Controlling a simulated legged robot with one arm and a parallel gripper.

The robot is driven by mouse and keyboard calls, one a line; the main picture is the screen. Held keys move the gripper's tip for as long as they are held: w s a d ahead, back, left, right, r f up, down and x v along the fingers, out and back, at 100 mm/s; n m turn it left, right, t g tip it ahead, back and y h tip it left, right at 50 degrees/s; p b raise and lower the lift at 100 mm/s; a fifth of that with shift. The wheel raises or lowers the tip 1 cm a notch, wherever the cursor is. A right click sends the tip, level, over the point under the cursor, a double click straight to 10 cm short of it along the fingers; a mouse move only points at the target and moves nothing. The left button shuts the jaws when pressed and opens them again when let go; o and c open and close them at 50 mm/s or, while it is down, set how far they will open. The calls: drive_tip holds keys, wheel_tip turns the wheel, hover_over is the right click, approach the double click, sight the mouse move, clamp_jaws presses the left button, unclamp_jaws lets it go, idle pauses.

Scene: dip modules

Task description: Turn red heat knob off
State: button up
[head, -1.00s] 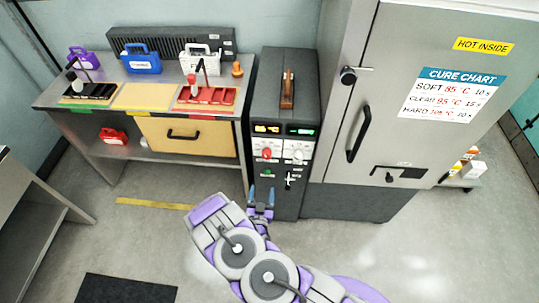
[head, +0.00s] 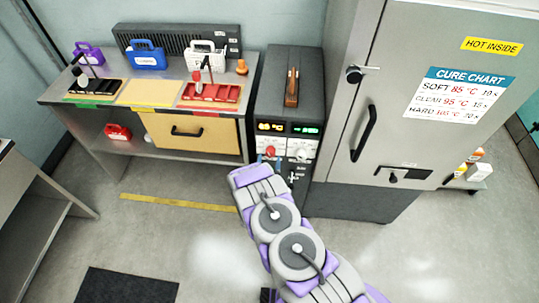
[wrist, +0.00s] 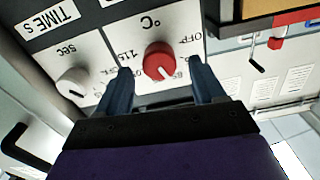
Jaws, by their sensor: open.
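The red heat knob (head: 270,152) is on the white front panel of the dark control unit (head: 288,85). In the wrist view the red knob (wrist: 158,61) shows between my two blue fingers, under a °C label. Its white pointer mark faces toward the lower right, and the OFF label is at the knob's upper right. My gripper (wrist: 160,69) is open, with one finger on each side of the knob. I cannot tell whether either finger touches it. In the head view my gripper (head: 269,162) is just below the knob and partly hidden by my arm.
A white seconds knob (wrist: 73,82) is left of the red knob in the wrist view; it also shows in the head view (head: 302,154). A grey oven cabinet (head: 352,170) stands at right. A workbench (head: 60,88) with trays and cases is at left.

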sight(269, 155)
drive_tip(key=shift+w, duration=1.7)
drive_tip(key=shift+c, duration=0.4)
drive_tip(key=c, duration=1)
